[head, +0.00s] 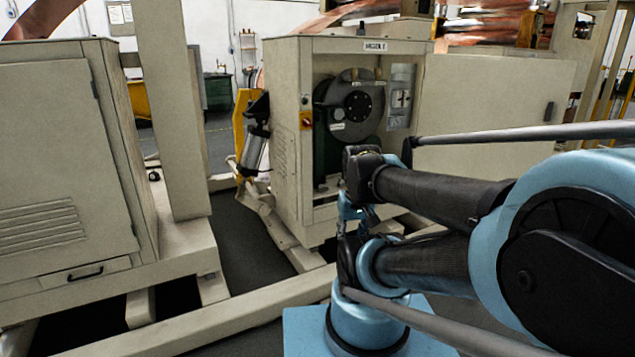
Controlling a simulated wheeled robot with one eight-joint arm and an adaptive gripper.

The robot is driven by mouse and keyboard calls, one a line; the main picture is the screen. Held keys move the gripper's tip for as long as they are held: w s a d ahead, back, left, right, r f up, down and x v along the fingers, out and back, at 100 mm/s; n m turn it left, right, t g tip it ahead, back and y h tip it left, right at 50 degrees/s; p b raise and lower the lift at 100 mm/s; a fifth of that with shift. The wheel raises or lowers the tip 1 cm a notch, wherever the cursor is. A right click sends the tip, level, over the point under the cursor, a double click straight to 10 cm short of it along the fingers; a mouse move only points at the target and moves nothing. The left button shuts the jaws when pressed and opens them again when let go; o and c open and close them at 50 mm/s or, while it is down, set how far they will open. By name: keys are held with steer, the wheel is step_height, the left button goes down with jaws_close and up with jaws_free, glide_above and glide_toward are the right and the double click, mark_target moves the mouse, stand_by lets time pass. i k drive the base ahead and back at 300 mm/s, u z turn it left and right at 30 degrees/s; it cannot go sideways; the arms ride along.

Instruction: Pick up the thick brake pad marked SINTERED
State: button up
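No brake pad marked SINTERED can be made out in the head view. An open beige machine cabinet (284,75) stands ahead, with a dark round disc (357,106) and a small pale label (338,127) inside it. My blue and black arm fills the right side and crosses in front of the cabinet's lower part. My gripper cannot be made out, so its fingers and anything in them are not shown.
The cabinet's door (490,100) stands open to the right. A large beige cabinet (60,150) and a beige post (172,110) stand at the left. Beige floor beams (200,325) run low across the front. Dark floor (245,245) shows between the machines.

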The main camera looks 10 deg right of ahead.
mark_target(323, 185)
steer(key=z, duration=0.4)
steer(key=i, duration=1.15)
steer(key=z, duration=0.55)
